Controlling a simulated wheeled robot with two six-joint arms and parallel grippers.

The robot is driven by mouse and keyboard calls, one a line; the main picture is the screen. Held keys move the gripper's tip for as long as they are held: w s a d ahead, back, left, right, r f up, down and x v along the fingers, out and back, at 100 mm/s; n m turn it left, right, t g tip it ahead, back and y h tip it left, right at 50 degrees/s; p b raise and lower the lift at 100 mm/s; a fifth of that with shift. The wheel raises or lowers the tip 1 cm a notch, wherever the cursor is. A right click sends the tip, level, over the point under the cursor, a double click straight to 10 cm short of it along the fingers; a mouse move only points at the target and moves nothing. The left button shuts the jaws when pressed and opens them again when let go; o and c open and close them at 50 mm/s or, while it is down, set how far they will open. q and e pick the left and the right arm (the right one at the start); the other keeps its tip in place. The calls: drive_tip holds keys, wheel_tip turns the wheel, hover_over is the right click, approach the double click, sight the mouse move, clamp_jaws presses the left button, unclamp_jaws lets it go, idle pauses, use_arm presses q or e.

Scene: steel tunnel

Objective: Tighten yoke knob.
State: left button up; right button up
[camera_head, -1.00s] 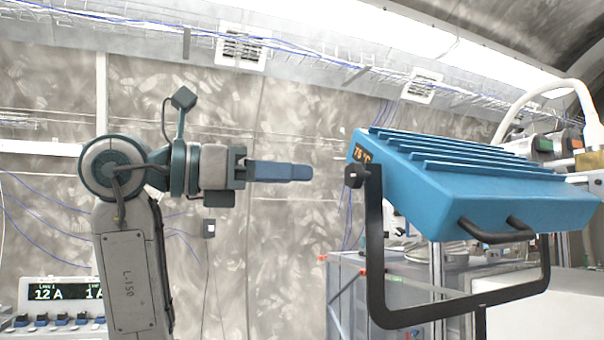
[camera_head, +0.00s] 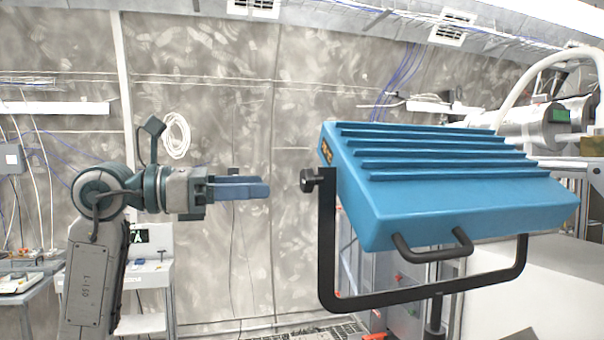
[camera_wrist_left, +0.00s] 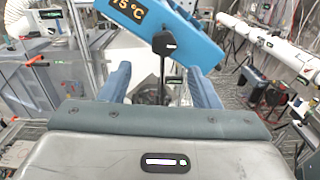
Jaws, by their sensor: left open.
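A blue finned lamp box (camera_head: 440,190) hangs in a black U-shaped yoke (camera_head: 328,250) in the head view. The black yoke knob (camera_head: 308,180) sits on the yoke's left arm, at the box's near left corner. My left gripper (camera_head: 268,187) points right at about the knob's height, a short gap to its left. In the left wrist view the blue fingers stand apart, with the knob (camera_wrist_left: 163,43) ahead, between and beyond the fingertips (camera_wrist_left: 165,75). Nothing is between the fingers. The box (camera_wrist_left: 180,25) shows "75 °C" there. My right gripper is not in view.
A black handle (camera_head: 435,248) sticks out of the box's front. A white surface (camera_head: 520,290) lies below the box at right. A bench with a meter (camera_head: 145,245) stands behind my left arm. The space between gripper and knob is clear.

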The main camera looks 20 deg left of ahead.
sight(302, 184)
use_arm(q)
drive_tip(key=p+x, duration=0.1)
drive_tip(key=x, duration=0.1)
drive_tip(key=p+x, duration=0.1)
drive_tip(key=x, duration=0.1)
drive_tip(key=p+x, duration=0.1)
drive_tip(key=x, duration=0.2)
drive_tip(key=shift+s+d+r, duration=0.15)
drive_tip(key=shift+s+r, duration=0.15)
drive_tip(key=shift+w+d+f+p, duration=0.15)
drive_tip(key=shift+w+d+p, duration=0.2)
drive_tip(key=shift+w+p, duration=0.05)
drive_tip(key=shift+w+d, duration=0.15)
drive_tip(key=shift+d, duration=0.05)
drive_tip(key=shift+c, duration=0.5)
drive_tip(key=c, duration=0.7)
drive_tip(key=shift+c, duration=0.9)
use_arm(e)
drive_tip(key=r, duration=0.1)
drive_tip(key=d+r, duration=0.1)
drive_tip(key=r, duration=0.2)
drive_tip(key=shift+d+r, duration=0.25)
